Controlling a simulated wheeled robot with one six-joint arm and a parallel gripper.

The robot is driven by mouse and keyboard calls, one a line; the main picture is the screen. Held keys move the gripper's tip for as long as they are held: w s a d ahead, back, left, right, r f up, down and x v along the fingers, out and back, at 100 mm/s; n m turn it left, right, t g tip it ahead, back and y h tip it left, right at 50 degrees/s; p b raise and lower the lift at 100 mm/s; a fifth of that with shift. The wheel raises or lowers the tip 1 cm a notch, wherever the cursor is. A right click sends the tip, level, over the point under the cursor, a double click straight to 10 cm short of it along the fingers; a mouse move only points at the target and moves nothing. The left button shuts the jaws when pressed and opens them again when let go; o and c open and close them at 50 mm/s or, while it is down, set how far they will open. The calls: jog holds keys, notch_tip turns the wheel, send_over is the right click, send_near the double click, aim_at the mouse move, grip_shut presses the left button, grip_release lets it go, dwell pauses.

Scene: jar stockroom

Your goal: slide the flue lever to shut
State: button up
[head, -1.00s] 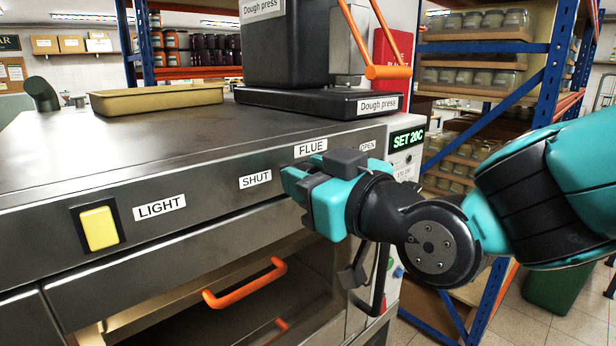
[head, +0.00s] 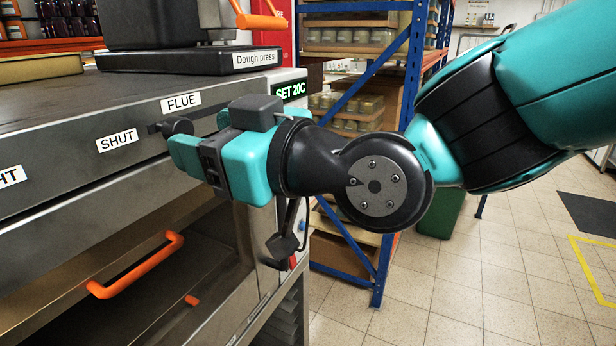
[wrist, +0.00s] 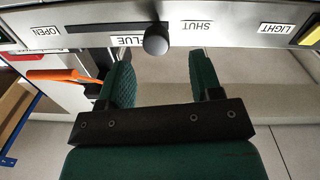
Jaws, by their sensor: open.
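The flue lever shows as a dark round knob (head: 178,126) on a slot in the steel front panel. It sits near the slot's SHUT end, and a short piece of slot shows to its left. The SHUT label (head: 117,140) is left of it and the FLUE label (head: 181,103) above. In the wrist view, upside down, the knob (wrist: 155,40) is close to the SHUT label, far from the OPEN label (wrist: 40,31). My gripper (wrist: 163,72) is open and empty. The knob appears between the lines of its fingers, just past the tips; contact is not visible.
Below the panel is an oven opening with an orange handle (head: 138,266). A dough press (head: 190,60) stands on top. A blue-framed jar rack (head: 370,150) and a green bin (head: 441,215) are behind my arm. The tiled floor at right is clear.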

jog(key=b+v, duration=0.3)
jog(key=v, duration=0.8)
jog(key=shift+s+d, duration=0.15)
jog(key=shift+d, duration=0.15)
